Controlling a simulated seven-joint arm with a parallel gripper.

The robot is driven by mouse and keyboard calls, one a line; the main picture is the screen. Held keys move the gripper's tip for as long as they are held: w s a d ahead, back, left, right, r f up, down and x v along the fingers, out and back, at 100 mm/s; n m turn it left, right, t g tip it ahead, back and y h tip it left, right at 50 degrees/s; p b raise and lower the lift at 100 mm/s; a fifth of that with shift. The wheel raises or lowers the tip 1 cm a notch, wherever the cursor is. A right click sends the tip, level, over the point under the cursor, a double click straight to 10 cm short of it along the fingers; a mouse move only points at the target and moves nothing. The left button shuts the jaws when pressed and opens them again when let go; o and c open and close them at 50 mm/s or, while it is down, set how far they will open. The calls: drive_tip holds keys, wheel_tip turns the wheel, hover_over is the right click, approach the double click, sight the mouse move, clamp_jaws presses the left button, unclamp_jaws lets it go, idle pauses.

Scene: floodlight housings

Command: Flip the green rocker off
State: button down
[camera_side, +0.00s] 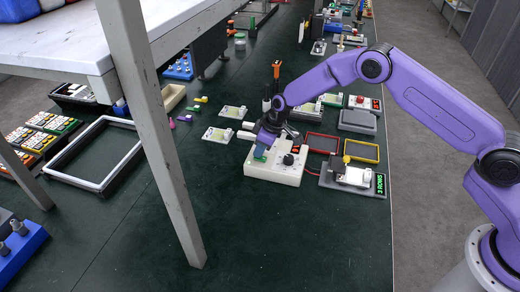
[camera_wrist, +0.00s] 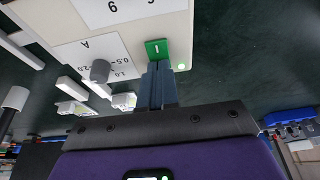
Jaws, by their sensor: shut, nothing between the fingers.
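The green rocker (camera_wrist: 156,47) shows in the wrist view on a white control box (camera_wrist: 200,22), with a white bar mark on its face. A small round green light (camera_wrist: 181,67) beside it looks lit. My gripper (camera_wrist: 157,68) is shut and empty, its fingertips right at the rocker's near edge; I cannot tell whether they touch. In the side view the white control box (camera_side: 262,172) stands on the dark bench, and my gripper (camera_side: 261,149) reaches down over its left part, largely hiding the rocker.
A dark knob (camera_side: 288,160) stands on the box, also visible in the wrist view (camera_wrist: 100,70). Small white modules (camera_side: 217,134) lie behind. The bench in front is clear.

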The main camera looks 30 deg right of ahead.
drive_tip(key=shift+f, duration=0.3)
drive_tip(key=shift+s+d+f, duration=0.1)
drive_tip(key=shift+s+d, duration=0.6)
drive_tip(key=w+a+v, duration=0.1)
drive_tip(key=v, duration=1.3)
drive_tip(key=shift+r, duration=0.35)
drive_tip(key=shift+a, duration=0.15)
